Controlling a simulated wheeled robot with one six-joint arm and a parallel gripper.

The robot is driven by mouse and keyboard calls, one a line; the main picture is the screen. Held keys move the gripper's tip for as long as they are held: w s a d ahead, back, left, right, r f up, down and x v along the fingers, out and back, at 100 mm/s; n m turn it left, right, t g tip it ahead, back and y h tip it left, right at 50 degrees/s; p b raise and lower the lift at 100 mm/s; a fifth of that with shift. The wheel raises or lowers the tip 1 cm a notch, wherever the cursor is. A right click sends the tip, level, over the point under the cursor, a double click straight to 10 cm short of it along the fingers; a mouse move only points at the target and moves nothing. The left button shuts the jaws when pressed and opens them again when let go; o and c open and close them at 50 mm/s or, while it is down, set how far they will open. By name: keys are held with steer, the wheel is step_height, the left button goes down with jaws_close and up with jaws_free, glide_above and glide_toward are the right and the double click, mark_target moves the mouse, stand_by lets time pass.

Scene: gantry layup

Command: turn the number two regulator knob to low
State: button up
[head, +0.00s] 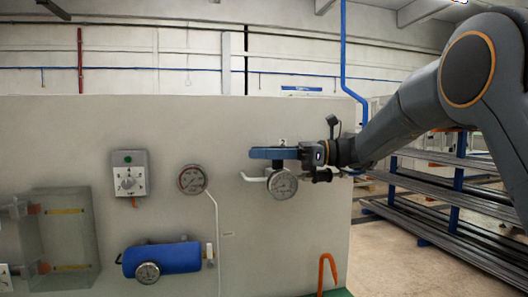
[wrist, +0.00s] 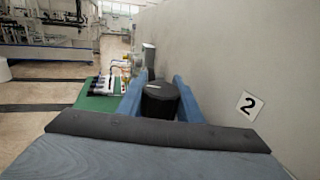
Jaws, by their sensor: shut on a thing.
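The number two regulator knob (wrist: 160,100) is a black cylinder between the two blue fingers of my gripper (wrist: 160,92) in the wrist view. My gripper is shut on the knob. A white tag with a black "2" (wrist: 249,105) is on the grey panel right of it. In the head view my gripper (head: 270,153) reaches in from the right, close to the panel (head: 240,125), and hides the knob. A round dial gauge (head: 282,184) hangs just below the gripper. The knob's pointer and any low mark cannot be made out.
Left on the panel are another gauge (head: 191,179), a grey switch box (head: 129,173) and a blue cylinder (head: 162,259). A white pipe (head: 254,179) sticks out beside the near gauge. An orange hook (head: 328,270) stands lower right. Pipe racks (head: 440,205) stand beyond open floor.

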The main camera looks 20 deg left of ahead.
steer(key=shift+s+d+n+g+h, duration=0.15)
steer(key=shift+n+g+h, duration=0.1)
steer(key=shift+n+g, duration=0.35)
steer(key=shift+s+a+n+g+h, duration=0.1)
steer(key=shift+n+g+h, duration=0.2)
steer(key=shift+g, duration=0.5)
steer(key=shift+r+p, duration=0.1)
steer(key=shift+p, duration=0.2)
steer(key=o, duration=0.8)
steer(key=shift+c, duration=0.2)
step_height(320, 180, up, 10)
steer(key=b, duration=0.2)
steer(key=shift+b, duration=0.3)
